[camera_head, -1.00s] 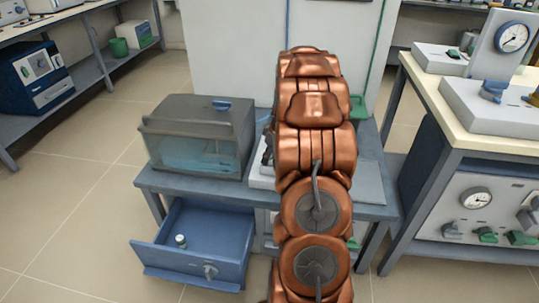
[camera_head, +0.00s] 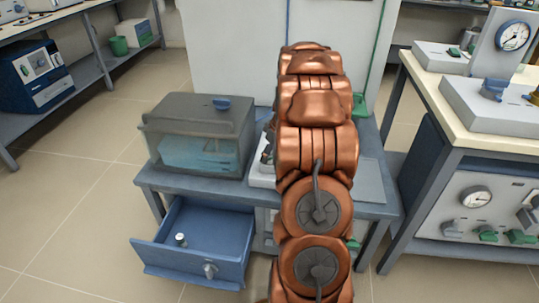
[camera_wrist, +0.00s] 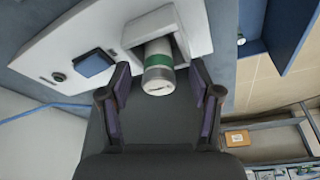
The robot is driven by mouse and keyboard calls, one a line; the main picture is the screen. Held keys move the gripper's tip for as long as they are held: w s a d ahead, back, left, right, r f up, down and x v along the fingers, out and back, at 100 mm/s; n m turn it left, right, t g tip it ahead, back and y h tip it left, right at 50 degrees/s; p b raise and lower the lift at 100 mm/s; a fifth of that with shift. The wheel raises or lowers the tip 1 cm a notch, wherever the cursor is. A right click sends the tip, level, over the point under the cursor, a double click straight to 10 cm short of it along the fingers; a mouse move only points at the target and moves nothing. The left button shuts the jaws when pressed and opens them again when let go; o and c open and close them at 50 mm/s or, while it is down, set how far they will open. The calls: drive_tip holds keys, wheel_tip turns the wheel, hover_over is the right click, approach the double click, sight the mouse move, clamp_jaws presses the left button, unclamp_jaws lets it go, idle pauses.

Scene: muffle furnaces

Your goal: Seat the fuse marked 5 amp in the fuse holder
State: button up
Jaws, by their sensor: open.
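In the wrist view, a white cylinder with a green band (camera_wrist: 158,57), which looks like a fuse, sits in a recess of a white housing (camera_wrist: 110,30), its near end sticking out toward me. The print on its end is too small to read. My gripper (camera_wrist: 160,86) is open, with one finger on each side of the cylinder and a visible gap on both sides. In the head view my arm hides the gripper and the housing's front. A small white cylinder (camera_head: 181,239) stands in the open blue drawer (camera_head: 222,233).
A blue square button (camera_wrist: 93,62) and a dark round knob are on the housing. A clear-fronted grey box (camera_head: 205,130) stands on the blue bench left of my arm. A workbench with gauges (camera_head: 470,135) is close on the right. Floor at the left is clear.

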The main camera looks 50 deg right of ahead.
drive_tip(key=v, duration=1)
drive_tip(key=shift+r, duration=0.45)
drive_tip(key=shift+s, duration=0.1)
drive_tip(key=s+a+r+g+p, duration=0.1)
drive_tip(key=s+a+r+p, duration=0.2)
drive_tip(key=a+r+p, duration=0.7)
drive_tip(key=s+a+r+g+p, duration=0.1)
drive_tip(key=s+a+r+p, duration=0.4)
drive_tip(key=a, duration=1)
drive_tip(key=s+a+r+m+g+p, duration=0.1)
drive_tip(key=s+a+r+p, duration=0.5)
drive_tip(key=s+r+p, duration=0.1)
drive_tip(key=s+a+r+m+g+p, duration=0.1)
drive_tip(key=s+a+r+g+p, duration=0.1)
drive_tip(key=s+a+r+p, duration=0.5)
drive_tip(key=s+r+p, duration=0.1)
drive_tip(key=s+r, duration=0.1)
drive_tip(key=s, duration=0.2)
drive_tip(key=shift+s+r+h, duration=0.35)
drive_tip(key=shift+r+h, duration=0.05)
drive_tip(key=shift+a, duration=0.1)
drive_tip(key=shift+c, duration=0.4)
